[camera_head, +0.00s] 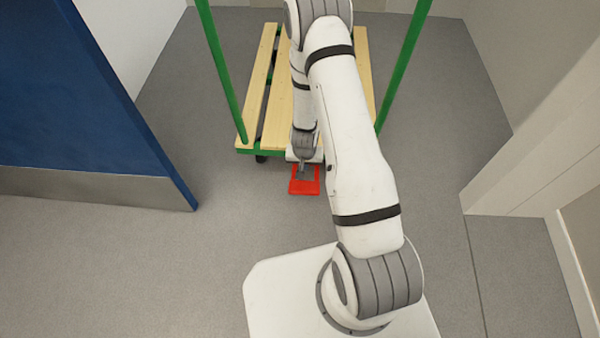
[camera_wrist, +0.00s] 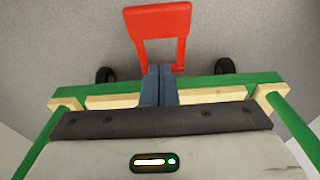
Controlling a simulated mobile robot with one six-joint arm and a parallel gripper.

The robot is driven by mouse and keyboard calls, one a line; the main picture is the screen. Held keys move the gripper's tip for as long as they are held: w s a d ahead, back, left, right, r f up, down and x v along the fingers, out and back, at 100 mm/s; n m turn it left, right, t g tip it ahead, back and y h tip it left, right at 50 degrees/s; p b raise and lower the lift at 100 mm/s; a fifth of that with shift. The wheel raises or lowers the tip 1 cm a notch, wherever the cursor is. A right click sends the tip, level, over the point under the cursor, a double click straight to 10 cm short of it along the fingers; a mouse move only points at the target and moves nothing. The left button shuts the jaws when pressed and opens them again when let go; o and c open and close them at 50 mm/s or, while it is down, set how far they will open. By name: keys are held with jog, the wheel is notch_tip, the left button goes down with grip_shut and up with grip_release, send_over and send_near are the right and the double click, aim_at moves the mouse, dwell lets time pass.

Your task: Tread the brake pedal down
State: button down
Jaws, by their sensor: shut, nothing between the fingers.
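The red brake pedal (camera_head: 304,186) sticks out from the near edge of the cart, low over the floor, in the head view. It also shows in the wrist view (camera_wrist: 158,20) as a red plate on two arms. My gripper (camera_wrist: 159,72) has its two dark fingers side by side and shut, with nothing between them. In the wrist view the fingertips overlap the gap between the pedal's arms. In the head view my gripper (camera_head: 303,168) is over the pedal's cart-side part. I cannot tell whether the fingertips touch it.
The cart has a wooden slat deck (camera_head: 257,85), a green frame (camera_head: 222,70) and dark wheels (camera_wrist: 106,75). A blue door (camera_head: 70,90) with a metal kick strip stands at the left. A white door frame (camera_head: 535,140) is at the right. Grey floor (camera_head: 130,250) is clear at the front left.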

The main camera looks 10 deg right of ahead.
jog(key=b, duration=0.5)
send_over(304, 185)
notch_tip(304, 185, down, 10)
jog(key=shift+s+f, duration=0.15)
jog(key=shift+f, duration=0.05)
jog(key=shift+s+a+f+b, duration=0.15)
jog(key=shift+s+f+b, duration=0.1)
jog(key=shift+f+b, duration=0.5)
